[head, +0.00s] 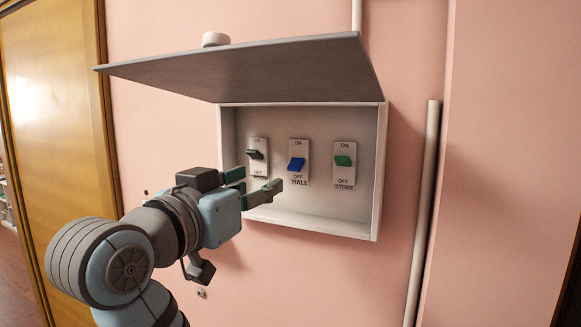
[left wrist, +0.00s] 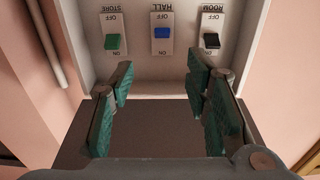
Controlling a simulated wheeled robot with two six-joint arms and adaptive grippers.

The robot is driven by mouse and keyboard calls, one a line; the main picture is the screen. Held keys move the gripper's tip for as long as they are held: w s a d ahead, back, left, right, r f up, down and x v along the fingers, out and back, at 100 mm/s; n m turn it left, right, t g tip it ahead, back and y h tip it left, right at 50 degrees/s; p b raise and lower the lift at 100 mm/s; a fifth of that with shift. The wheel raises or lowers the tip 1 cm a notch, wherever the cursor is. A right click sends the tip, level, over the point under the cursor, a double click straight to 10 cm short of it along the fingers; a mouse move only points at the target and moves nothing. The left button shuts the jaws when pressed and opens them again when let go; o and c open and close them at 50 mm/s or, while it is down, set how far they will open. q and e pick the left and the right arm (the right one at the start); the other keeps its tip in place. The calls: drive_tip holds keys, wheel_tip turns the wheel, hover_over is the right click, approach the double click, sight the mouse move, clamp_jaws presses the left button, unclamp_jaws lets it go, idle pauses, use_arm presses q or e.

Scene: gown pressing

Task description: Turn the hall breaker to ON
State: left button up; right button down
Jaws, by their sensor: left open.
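The hall breaker (head: 296,164) is a blue lever on a white plate, in the middle of three inside an open wall box. It also shows in the left wrist view (left wrist: 162,32), upside down, with its lever nearer the OFF label than its neighbours' levers are. My left gripper (head: 260,178) is open and empty, at the box's lower left opening, in front of and below the hall plate. In the left wrist view its green-padded fingers (left wrist: 163,95) stand apart, with the blue lever beyond the gap. No contact with a lever shows. My right gripper is out of view.
The black room breaker (head: 256,154) and green store breaker (head: 343,160) flank the hall one, levers toward ON. The box's grey lid (head: 250,68) is raised above the opening. A vertical pipe (head: 424,200) runs right of the box. A wooden door (head: 55,130) is at left.

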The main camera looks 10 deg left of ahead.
sight(292, 168)
use_arm(q)
drive_tip(key=p+x, duration=0.1)
drive_tip(key=x, duration=0.3)
drive_tip(key=p+x, duration=0.1)
drive_tip(key=x, duration=0.4)
drive_tip(key=p+x, duration=0.1)
drive_tip(key=x, duration=0.4)
drive_tip(key=shift+w+a+f, duration=0.1)
drive_tip(key=shift+f, duration=0.2)
drive_tip(key=shift+w+f, duration=0.1)
drive_tip(key=shift+w, duration=0.15)
drive_tip(key=shift+c, duration=0.2)
